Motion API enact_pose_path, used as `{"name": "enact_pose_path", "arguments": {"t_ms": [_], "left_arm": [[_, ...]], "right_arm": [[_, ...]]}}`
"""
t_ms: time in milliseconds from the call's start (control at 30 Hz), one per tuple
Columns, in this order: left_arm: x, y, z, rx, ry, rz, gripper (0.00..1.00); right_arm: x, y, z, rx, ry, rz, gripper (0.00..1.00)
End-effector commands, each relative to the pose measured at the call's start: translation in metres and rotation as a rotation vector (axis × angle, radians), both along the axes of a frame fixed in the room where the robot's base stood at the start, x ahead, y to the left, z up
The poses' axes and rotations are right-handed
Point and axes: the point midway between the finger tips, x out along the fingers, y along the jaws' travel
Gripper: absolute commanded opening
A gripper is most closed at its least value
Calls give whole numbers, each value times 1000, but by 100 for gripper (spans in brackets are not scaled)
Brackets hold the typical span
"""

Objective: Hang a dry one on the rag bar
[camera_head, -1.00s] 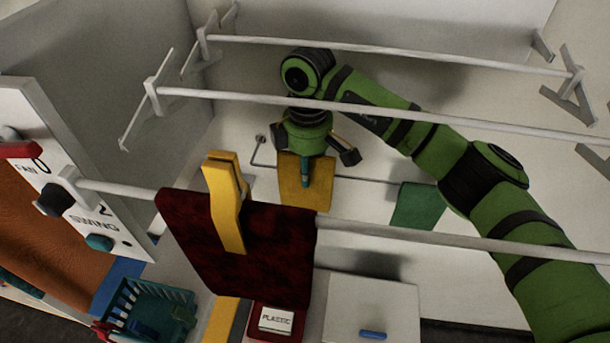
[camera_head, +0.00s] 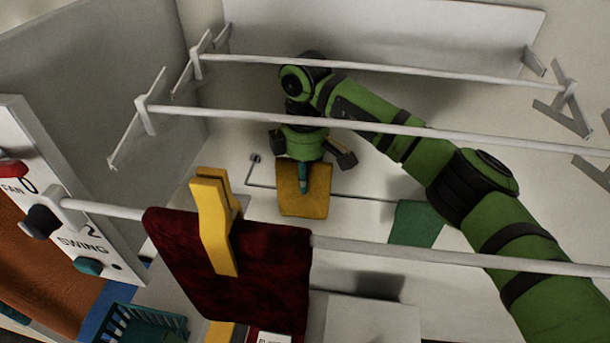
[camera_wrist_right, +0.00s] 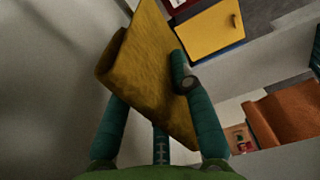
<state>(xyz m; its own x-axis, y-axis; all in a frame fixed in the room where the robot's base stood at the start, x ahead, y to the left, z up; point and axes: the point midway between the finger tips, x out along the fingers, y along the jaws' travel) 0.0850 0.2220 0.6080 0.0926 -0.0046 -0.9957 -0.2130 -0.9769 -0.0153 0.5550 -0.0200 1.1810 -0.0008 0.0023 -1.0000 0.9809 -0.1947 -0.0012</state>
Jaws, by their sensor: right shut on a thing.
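A yellow rag (camera_head: 306,203) is in my right gripper (camera_head: 305,172), which is shut on it in front of the back wall. In the right wrist view the rag (camera_wrist_right: 150,75) is folded between the teal fingers (camera_wrist_right: 160,130). The thin rag bar (camera_head: 367,197) runs along the wall, and the yellow rag overlaps it in the head view. I cannot tell whether the rag is over the bar or in front of it. A green rag (camera_head: 416,222) hangs at the bar's right part. My left gripper is not in view.
White rails (camera_head: 380,68) cross above and in front of my right arm. A dark red cloth (camera_head: 180,250) hangs on the front rail under a yellow peg (camera_head: 213,225). A teal basket (camera_head: 140,325) and a switch panel (camera_head: 60,235) stand at left.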

Motion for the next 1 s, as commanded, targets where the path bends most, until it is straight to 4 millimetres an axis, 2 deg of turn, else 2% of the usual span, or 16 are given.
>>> {"name": "enact_pose_path", "arguments": {"t_ms": [1000], "left_arm": [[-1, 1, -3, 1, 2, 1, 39]], "right_arm": [[6, -1, 0, 0, 0, 0, 0]]}}
